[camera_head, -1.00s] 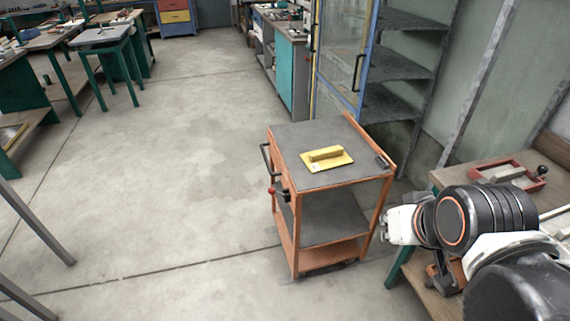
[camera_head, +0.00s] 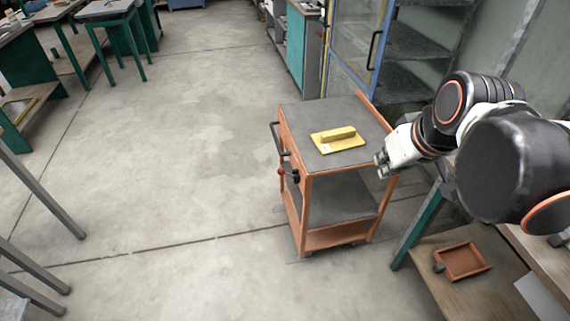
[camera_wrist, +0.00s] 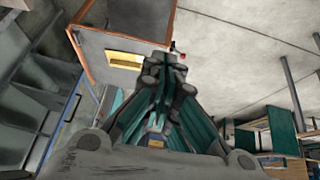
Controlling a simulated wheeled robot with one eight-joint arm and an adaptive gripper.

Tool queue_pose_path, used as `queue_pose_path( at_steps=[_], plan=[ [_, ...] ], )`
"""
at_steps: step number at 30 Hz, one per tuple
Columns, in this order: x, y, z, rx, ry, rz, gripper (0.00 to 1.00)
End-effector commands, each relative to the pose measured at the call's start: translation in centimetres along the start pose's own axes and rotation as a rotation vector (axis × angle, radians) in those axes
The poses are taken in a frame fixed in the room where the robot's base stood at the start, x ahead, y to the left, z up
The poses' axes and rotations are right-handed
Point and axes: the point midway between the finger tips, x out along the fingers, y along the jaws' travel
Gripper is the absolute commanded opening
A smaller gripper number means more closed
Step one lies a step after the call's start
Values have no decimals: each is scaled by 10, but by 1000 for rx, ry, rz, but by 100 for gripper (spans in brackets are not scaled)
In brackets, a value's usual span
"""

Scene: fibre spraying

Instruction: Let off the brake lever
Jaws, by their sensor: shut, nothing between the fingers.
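The brake lever (camera_head: 283,171), with a red knob, sits on the left side of the orange cart (camera_head: 306,205) below its black push handle (camera_head: 276,140). My gripper (camera_head: 381,166) is shut and empty at the cart's right front corner, well to the right of the lever. In the wrist view my gripper (camera_wrist: 165,66) covers part of the cart. The lever's red knob (camera_wrist: 182,56) shows just past the fingertips there. The rest of the lever is too small or hidden to make out in that view.
A yellow float (camera_head: 338,140) lies on the cart's top. A workbench with an orange tray (camera_head: 463,261) on its lower shelf stands at the right. A glass-door cabinet (camera_head: 352,40) stands behind the cart. The floor left of the cart is clear.

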Motion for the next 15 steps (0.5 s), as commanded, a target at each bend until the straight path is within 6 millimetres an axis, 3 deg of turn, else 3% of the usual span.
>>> queue_pose_path(
  at_steps=[1, 8, 15],
  plan=[
    [6, 0, -18, -41, -11, -21, 0],
    [40, -2, -81, -244, -51, -123, 0],
    [95, -6, -139, -460, -64, -242, 0]
  ],
)
